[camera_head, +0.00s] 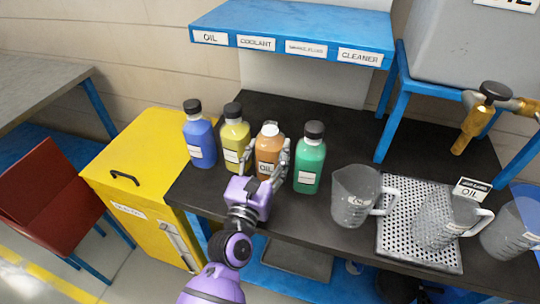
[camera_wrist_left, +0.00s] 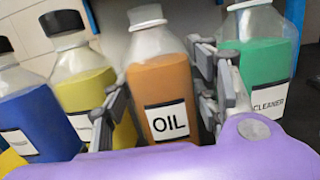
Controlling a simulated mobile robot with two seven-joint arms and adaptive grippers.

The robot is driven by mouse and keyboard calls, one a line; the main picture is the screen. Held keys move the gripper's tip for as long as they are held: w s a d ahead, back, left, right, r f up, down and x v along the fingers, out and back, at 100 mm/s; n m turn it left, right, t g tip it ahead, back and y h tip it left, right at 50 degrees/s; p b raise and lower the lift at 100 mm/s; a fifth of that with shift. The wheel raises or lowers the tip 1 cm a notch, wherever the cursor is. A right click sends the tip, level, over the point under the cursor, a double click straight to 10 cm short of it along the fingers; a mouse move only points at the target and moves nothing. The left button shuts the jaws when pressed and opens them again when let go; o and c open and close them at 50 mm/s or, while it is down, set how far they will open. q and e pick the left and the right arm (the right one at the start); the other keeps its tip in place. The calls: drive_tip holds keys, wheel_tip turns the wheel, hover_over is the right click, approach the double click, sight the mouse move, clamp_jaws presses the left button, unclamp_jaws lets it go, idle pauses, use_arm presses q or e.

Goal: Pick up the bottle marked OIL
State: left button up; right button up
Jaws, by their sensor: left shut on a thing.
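The OIL bottle (camera_wrist_left: 163,84) is clear with orange-brown liquid and a white label reading OIL. In the head view the same bottle (camera_head: 268,146) stands on the dark bench between the yellow and green bottles. It looks upright there and slightly tilted in the wrist view. My left gripper (camera_head: 266,167) has its fingers on both sides of this bottle and is shut on it. In the wrist view the left gripper (camera_wrist_left: 160,105) shows one finger at each side of the bottle. Whether its base is off the bench cannot be told. My right gripper is not in view.
A blue bottle (camera_head: 199,138) and a yellow bottle (camera_head: 235,140) stand close on the left, a green CLEANER bottle (camera_head: 310,160) close on the right. Clear jugs (camera_head: 354,197) and a perforated tray (camera_head: 398,188) are further right. A blue labelled shelf (camera_head: 300,18) hangs behind.

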sight(267, 130)
use_arm(q)
drive_tip(key=shift+c, duration=1.3)
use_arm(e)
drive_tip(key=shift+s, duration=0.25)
use_arm(q)
drive_tip(key=shift+r, duration=0.2)
drive_tip(key=shift+r+p, duration=0.5)
drive_tip(key=shift+r, duration=1.8)
wheel_tip(267, 130, up, 2)
drive_tip(key=shift+r, duration=0.1)
drive_tip(key=shift+r+p, duration=0.45)
drive_tip(key=shift+r, duration=1)
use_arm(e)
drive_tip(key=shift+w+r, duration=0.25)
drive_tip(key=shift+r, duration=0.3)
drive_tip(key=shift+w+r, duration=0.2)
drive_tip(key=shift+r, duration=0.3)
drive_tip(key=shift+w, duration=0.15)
